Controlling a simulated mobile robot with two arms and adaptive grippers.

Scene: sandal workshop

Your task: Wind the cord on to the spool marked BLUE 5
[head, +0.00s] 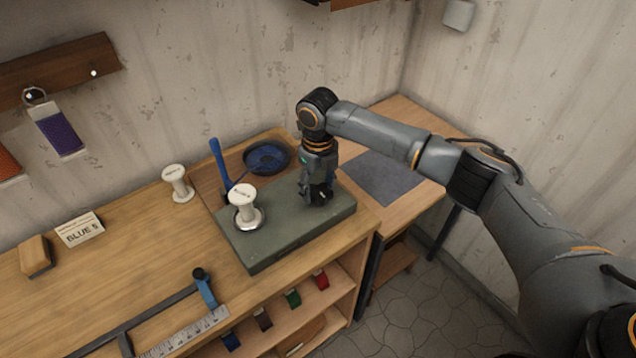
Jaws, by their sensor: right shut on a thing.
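A white spool (243,197) stands upright on a round metal seat on a grey-green block (262,254); the lettering on its top is too small to read. A dark blue coil (266,157), perhaps the cord, lies behind the block. My right gripper (320,196) points down at the block's right part, to the right of the spool and apart from it. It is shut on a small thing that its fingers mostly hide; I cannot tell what. No cord shows on the spool's visible side. My left gripper is not in view.
A second white spool (176,182) stands left of the block. A card reading BLUE 5 (80,230) and a brown block (34,256) are further left. A blue upright handle (217,160) rises behind the block. A ruler tool (190,332) lies in front. A grey mat (385,177) is clear.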

